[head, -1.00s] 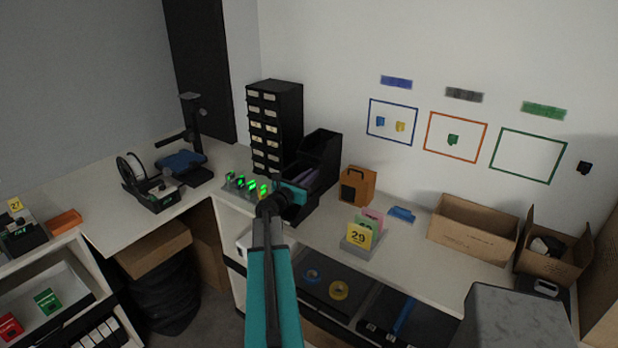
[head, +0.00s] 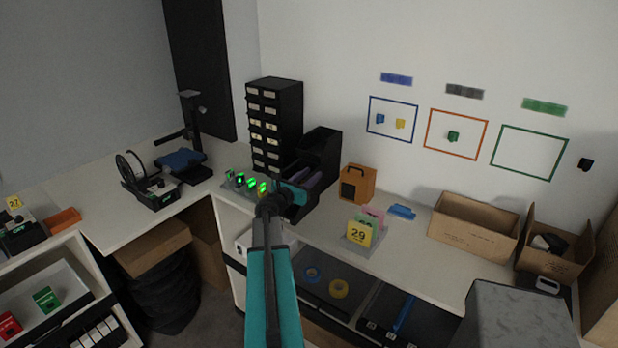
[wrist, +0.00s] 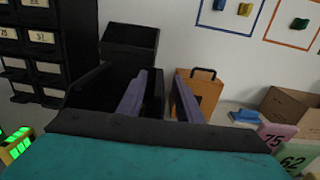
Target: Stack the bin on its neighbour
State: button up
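Black open-front bins stand beside the drawer cabinet on the bench. A rear bin (head: 322,143) stands higher, and a lower front bin (head: 294,212) is partly hidden by my gripper (head: 308,181). In the wrist view my gripper (wrist: 160,92) is open, with two purple-grey fingers apart. The left finger lies over the inside of the front bin (wrist: 84,88), and the right finger is beyond its right wall. That wall shows between the fingers; I see no clear contact. The rear bin also shows in the wrist view (wrist: 129,42).
A black drawer cabinet (head: 275,125) stands left of the bins, with green-lit units (head: 247,184) in front. An orange-brown box (head: 358,184) and number cards (head: 360,233) are to the right. Open cartons (head: 472,228) stand farther right.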

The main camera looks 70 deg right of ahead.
jog(key=shift+a, duration=0.1)
jog(key=shift+b+v, duration=0.5)
jog(key=shift+v, duration=0.6)
jog(key=b+v, duration=0.3)
jog(key=v, duration=0.8)
jog(key=shift+a, duration=0.2)
